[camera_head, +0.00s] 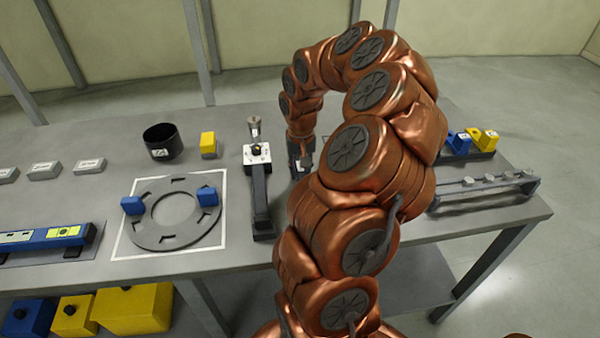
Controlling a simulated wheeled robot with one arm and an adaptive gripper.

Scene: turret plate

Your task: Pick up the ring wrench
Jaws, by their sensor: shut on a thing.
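My gripper (301,162) points down over the table at the middle, just right of a black upright stand with a white top. It is partly hidden by my own copper-coloured arm. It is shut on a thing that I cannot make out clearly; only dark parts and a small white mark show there. I cannot pick out the ring wrench with certainty. The area of the table behind my arm is hidden.
The black stand (261,205) is close left of my gripper. Further left are a slotted grey ring plate (170,237) with blue blocks, a black cup (163,142) and a yellow block (208,144). A grey rail (485,191) and blue and yellow blocks (472,141) are right.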

